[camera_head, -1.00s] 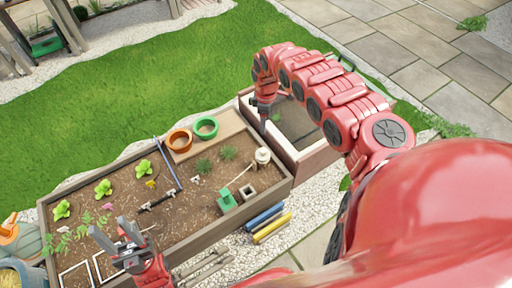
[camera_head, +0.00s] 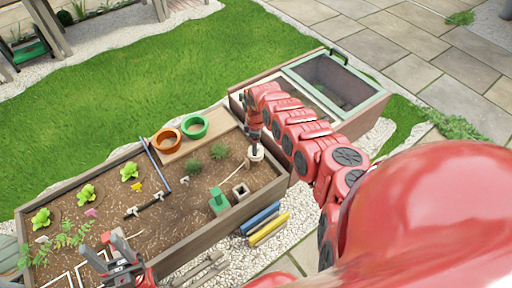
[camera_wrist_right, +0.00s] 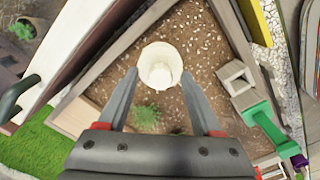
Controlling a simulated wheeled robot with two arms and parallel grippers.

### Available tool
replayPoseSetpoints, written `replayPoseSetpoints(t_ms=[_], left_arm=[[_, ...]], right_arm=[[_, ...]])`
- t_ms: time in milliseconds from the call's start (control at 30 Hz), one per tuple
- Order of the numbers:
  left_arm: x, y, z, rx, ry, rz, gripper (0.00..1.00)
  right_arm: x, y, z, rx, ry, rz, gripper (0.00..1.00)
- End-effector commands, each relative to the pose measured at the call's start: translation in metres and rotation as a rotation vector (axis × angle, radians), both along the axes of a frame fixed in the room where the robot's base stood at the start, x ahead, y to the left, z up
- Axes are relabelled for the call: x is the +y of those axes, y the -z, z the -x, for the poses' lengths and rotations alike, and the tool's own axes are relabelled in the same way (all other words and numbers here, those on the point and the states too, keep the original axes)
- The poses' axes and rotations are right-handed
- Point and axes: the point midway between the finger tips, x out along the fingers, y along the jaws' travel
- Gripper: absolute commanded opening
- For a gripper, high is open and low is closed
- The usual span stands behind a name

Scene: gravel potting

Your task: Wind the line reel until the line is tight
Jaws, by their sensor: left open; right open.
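The line reel (camera_head: 256,152) is a cream, round piece near the right end of the soil bed. It also shows from above in the right wrist view (camera_wrist_right: 160,62), with a paler knob in its middle. My right gripper (camera_head: 254,139) points down over the reel. In the right wrist view its fingers (camera_wrist_right: 159,74) are open, one on each side of the reel; I cannot tell whether they touch it. The line itself is not clear in either view. My left gripper (camera_head: 103,246) is open and empty above the bed's front left part.
A green-framed box (camera_head: 372,103) stands behind my right arm.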

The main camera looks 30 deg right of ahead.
Motion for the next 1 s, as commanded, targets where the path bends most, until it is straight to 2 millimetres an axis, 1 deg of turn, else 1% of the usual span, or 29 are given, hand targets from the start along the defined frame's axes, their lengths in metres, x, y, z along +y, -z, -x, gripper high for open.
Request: replayPoseSetpoints(t_ms=[267,300,367,400,467,500,633,1000], left_arm=[[0.0,0.0,0.0004,-0.002,0.0,-0.001,0.5],[0.0,0.0001,0.0004,-0.002,0.0,-0.001,0.5],[0.0,0.0001,0.0004,-0.002,0.0,-0.001,0.5],[0.0,0.0001,0.0004,-0.002,0.0,-0.001,0.5],[0.0001,-0.0001,0.0004,-0.002,0.0,-0.001,0.5],[0.0001,-0.0001,0.0004,-0.002,0.0,-0.001,0.5],[0.0,0.0001,0.0004,-0.002,0.0,0.0,0.5],[0.0,-0.0023,0.0001,0.0,0.0,0.002,0.5]], right_arm=[[0.0001,0.0009,0.0,0.0,-0.001,0.0,0.67],[0.0,0.0008,0.0,0.0,-0.001,0.0,0.6],[0.0,0.0008,0.0,0.0,0.0,0.0,0.49],[0.0,0.0009,0.0001,0.0,0.0,0.0,0.42],[0.0,0.0009,0.0001,0.0,0.0,0.0,0.31],[0.0,0.0009,0.0001,0.0,0.0,0.0,0.24],[-0.0002,0.0009,0.0001,0.0,0.0,0.0,0.0],[0.0005,0.0002,0.0003,0.001,0.024,0.0,0.0]])
